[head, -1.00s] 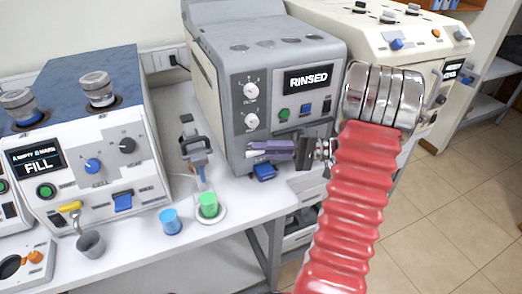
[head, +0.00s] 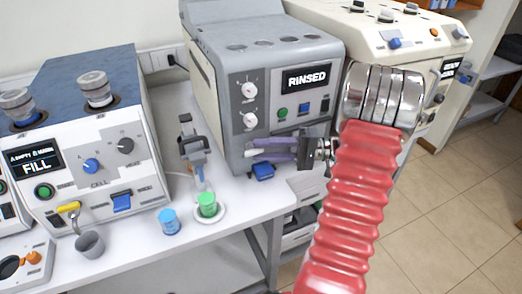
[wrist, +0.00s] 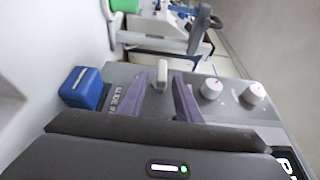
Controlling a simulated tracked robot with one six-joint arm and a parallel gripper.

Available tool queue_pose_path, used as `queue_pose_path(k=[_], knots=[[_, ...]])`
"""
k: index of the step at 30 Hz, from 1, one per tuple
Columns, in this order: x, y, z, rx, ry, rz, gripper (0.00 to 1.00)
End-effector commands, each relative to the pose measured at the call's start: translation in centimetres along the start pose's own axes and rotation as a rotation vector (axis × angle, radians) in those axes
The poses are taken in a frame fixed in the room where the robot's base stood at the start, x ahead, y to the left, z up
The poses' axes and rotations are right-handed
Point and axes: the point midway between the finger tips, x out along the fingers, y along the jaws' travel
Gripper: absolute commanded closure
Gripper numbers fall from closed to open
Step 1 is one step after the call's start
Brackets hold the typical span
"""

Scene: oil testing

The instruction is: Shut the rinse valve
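My gripper (head: 250,147) is beside the machine's lower front in the head view. In the wrist view, its two purple fingers (wrist: 160,95) are spread, with the lever between and slightly beyond their tips. I cannot tell whether either finger touches it. In the head view the fingers largely hide that part of the panel.
Two white knobs (wrist: 211,88) are close to one finger, and a blue block (wrist: 83,88) is on the other side. A green cup (head: 207,203) and a blue cup (head: 169,222) stand on the bench to the left. The white FILL machine (head: 105,150) is farther left.

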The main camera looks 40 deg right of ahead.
Motion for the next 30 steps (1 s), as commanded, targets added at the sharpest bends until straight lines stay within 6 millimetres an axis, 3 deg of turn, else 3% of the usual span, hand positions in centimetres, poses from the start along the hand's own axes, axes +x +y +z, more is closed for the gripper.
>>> queue_pose_path(k=[21,30], knots=[[-11.4,0.2,-0.1,0.0,0.003,0.001,0.69],[-12.9,0.1,-0.1,0.001,0.0,0.001,0.69]])
